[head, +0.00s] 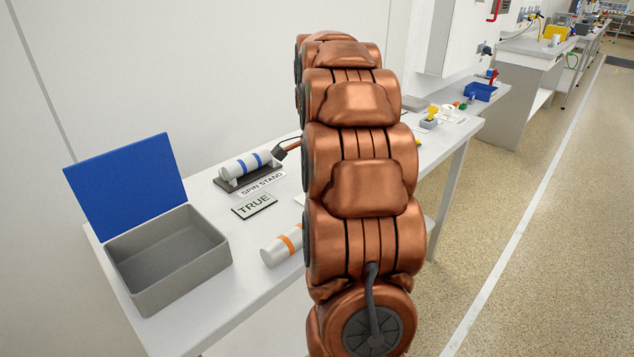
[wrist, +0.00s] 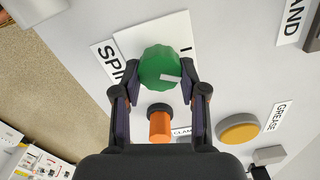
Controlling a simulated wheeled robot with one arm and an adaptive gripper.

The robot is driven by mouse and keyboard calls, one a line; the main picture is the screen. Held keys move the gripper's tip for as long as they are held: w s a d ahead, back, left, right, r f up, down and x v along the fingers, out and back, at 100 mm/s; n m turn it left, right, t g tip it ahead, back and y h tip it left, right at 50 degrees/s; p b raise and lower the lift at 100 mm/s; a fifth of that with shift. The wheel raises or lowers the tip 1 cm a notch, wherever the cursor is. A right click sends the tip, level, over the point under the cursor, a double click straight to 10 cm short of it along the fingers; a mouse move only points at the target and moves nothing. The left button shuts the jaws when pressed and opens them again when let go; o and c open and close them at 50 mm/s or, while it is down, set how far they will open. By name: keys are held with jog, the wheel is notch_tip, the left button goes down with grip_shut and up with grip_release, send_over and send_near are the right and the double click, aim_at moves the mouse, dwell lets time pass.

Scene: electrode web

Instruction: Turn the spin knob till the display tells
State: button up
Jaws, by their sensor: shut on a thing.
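In the wrist view, a round green knob (wrist: 158,62) with a pale pointer mark sits on a white plate (wrist: 126,42), beside a partly covered label beginning "SPI" (wrist: 106,62). My gripper (wrist: 160,76) is shut on the green knob, one finger on each side. In the head view, my copper arm hides the gripper and the knob. A plate reading "TRUE" (head: 255,206) lies on the bench before the "SPIN STAND" label (head: 262,184). A white cylinder with blue bands (head: 236,168) lies on the dark stand (head: 258,180).
An orange post (wrist: 160,126) stands close below the knob, near a "CLAMP" label. A yellow button (wrist: 238,128) is beside "GREASE" (wrist: 278,116). A grey box (head: 170,262) with a blue lid (head: 126,184) and an orange-banded cylinder (head: 282,246) are on the bench.

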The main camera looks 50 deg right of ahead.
jog(key=m+p, duration=0.1)
jog(key=m, duration=0.3)
jog(key=shift+a+m, duration=0.1)
jog(key=shift+m, duration=0.2)
dwell(0.3)
jog(key=o, duration=1.1)
jog(key=shift+o, duration=0.2)
jog(key=shift+r, duration=0.15)
notch_tip(320, 180, up, 12)
dwell(0.6)
